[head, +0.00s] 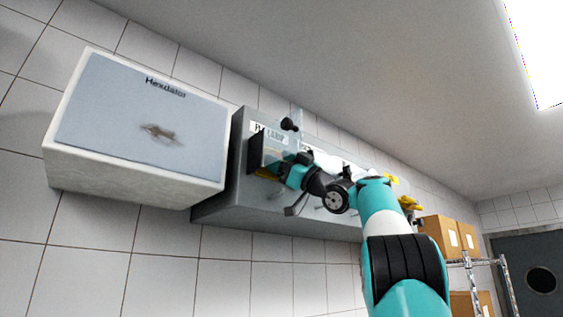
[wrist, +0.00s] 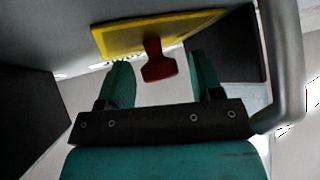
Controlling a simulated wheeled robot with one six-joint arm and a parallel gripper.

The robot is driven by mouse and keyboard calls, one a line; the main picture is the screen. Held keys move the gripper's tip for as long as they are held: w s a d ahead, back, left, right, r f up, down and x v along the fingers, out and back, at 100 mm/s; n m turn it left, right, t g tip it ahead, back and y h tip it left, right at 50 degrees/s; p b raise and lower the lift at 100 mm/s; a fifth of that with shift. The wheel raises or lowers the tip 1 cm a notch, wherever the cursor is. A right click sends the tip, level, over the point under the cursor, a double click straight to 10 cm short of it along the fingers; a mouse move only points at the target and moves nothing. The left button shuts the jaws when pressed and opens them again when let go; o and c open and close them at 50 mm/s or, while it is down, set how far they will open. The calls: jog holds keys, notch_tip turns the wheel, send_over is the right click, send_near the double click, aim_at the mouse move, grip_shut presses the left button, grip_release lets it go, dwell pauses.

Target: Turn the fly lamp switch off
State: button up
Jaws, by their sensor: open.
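In the wrist view a red switch handle (wrist: 157,62) stands out from a yellow plate (wrist: 115,38) on a grey panel. My gripper (wrist: 161,72) is open, with one teal finger on each side of the red handle. I see gaps between the handle and both fingers. In the head view my gripper (head: 283,172) is at the left part of the grey panel box (head: 220,207), below a label (head: 268,131) that is partly covered and seems to end in "LAMP". A bit of the yellow plate (head: 265,174) shows there; the red handle is hidden.
Dark blocks flank the switch in the wrist view, left (wrist: 30,115) and right (wrist: 228,48). A grey curved bar (wrist: 285,70) runs close to my gripper's right side. Shelved cartons (head: 440,237) stand far right.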

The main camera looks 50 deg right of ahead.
jog(key=b+v, duration=1)
jog(key=v, duration=0.7)
jog(key=shift+s+f, duration=0.15)
